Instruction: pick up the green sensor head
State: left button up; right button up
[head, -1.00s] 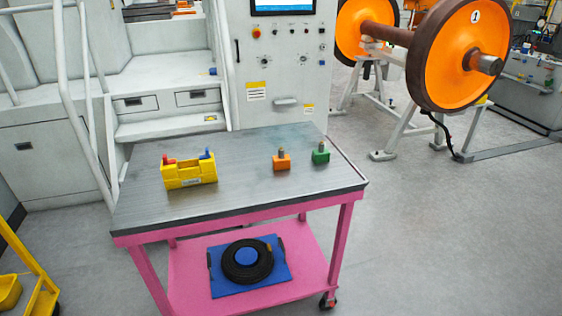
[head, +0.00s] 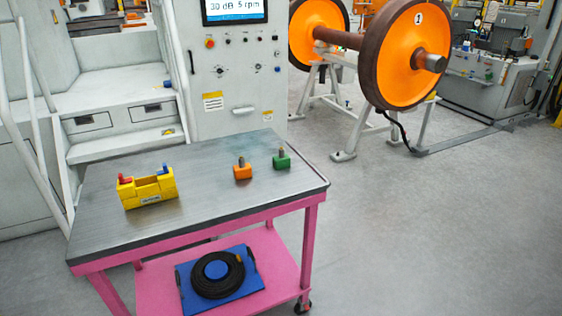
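The green sensor head (head: 281,162) is a small green block with a grey knob on top. It stands upright near the back right part of the grey top of the pink cart (head: 215,196). An orange sensor head (head: 242,172) of the same shape stands just to its left, apart from it. Neither of my grippers shows in the head view.
A yellow holder (head: 149,190) with a red and a blue piece stands at the cart top's left. A coiled black cable (head: 217,275) lies on the lower shelf. A control cabinet (head: 236,85) and orange wheelset (head: 402,55) stand behind. Floor at right is clear.

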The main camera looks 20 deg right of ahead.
aim_at(282, 160)
jog(key=i+l, duration=0.1)
jog(key=l, duration=0.25)
jog(key=i+l, duration=0.1)
jog(key=l, duration=0.3)
jog(key=i+l, duration=0.1)
jog(key=l, duration=0.25)
jog(key=i+l, duration=0.1)
jog(key=l, duration=0.3)
jog(key=i+u, duration=0.05)
